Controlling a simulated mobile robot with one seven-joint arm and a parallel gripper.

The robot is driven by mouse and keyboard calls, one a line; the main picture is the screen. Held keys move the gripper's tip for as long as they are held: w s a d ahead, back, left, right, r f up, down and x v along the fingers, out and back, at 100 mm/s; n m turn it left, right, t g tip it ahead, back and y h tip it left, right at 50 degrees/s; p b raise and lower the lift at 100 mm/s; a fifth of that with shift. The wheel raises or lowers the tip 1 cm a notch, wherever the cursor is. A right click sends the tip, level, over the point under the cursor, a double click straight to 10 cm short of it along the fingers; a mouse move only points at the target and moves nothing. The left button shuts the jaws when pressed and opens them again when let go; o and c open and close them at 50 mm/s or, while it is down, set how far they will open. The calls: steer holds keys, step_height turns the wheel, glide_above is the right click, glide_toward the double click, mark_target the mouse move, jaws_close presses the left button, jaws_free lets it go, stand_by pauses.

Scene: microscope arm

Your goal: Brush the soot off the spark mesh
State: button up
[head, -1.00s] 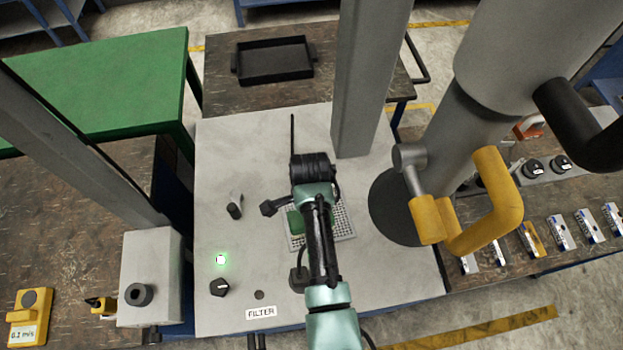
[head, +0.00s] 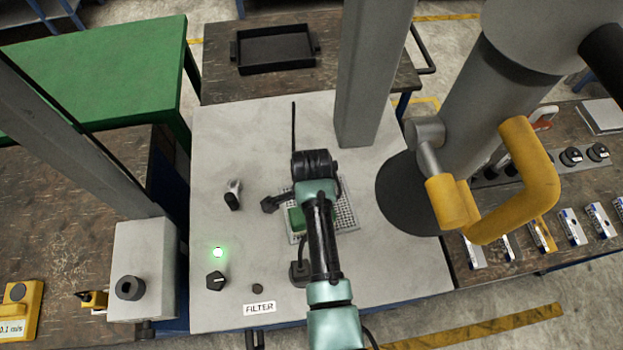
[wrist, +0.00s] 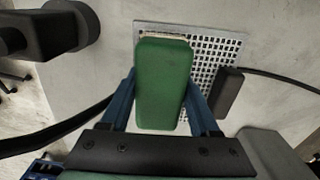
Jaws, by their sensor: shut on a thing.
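The spark mesh (head: 346,212) is a pale perforated plate on the grey bench top, partly covered by my arm and the brush. In the wrist view the mesh (wrist: 218,50) shows a grid of dark square holes; I cannot tell soot from holes. A green brush (wrist: 163,88) is between the blue fingers of my gripper (wrist: 165,98), which is shut on it. A thin pale edge shows at the brush's far end, over the mesh. The brush also shows in the head view (head: 297,219). Whether its bristles touch the mesh is hidden.
A grey post (head: 368,80) stands behind my arm. A large column with a yellow handle (head: 545,185) is on the right. The bench also holds a black knob (head: 216,281), a lit green lamp (head: 218,252) and a FILTER label (head: 259,307). A black tray (head: 275,65) is behind.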

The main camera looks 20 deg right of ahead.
steer(key=shift+f, duration=0.4)
stand_by(0.5)
steer(key=shift+s+d+r, duration=0.1)
steer(key=shift+s+d, duration=0.1)
steer(key=shift+d, duration=1.1)
steer(key=shift+s+d, duration=0.15)
steer(key=shift+d, duration=0.45)
steer(key=shift+s+d, duration=0.15)
steer(key=shift+d, duration=0.45)
steer(key=shift+a, duration=0.1)
steer(key=shift+w+a+f, duration=0.1)
steer(key=shift+a, duration=0.5)
steer(key=shift+w+a+f, duration=0.1)
steer(key=shift+a, duration=0.5)
steer(key=shift+a, duration=0.15)
steer(key=shift+w+a+p, duration=0.25)
steer(key=shift+a+p, duration=0.2)
steer(key=shift+a, duration=0.7)
